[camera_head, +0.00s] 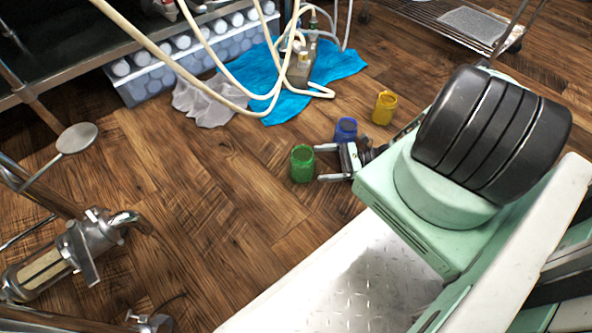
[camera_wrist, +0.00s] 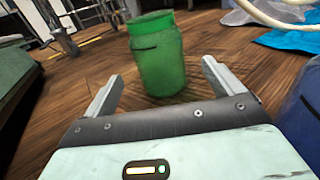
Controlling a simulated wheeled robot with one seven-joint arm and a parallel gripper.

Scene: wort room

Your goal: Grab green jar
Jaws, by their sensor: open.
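The green jar (camera_head: 302,163) stands upright on the wooden floor near the middle of the head view. It also shows in the wrist view (camera_wrist: 160,62), ahead of my fingers and roughly centred between them. My gripper (camera_head: 318,163) is low over the floor, just right of the jar in the head view. Its two fingers are spread, and nothing is held between them. In the wrist view the fingertips (camera_wrist: 162,84) lie on either side of the jar's lower part. I cannot tell how far the jar reaches between them.
A blue jar (camera_head: 346,130) stands close beside my gripper, and a yellow jar (camera_head: 384,107) is farther back. Pale hoses (camera_head: 262,97) hang over a blue cloth (camera_head: 240,72) and a grey cloth (camera_head: 208,101). Metal pipework (camera_head: 75,245) stands at the left. The floor left of the green jar is clear.

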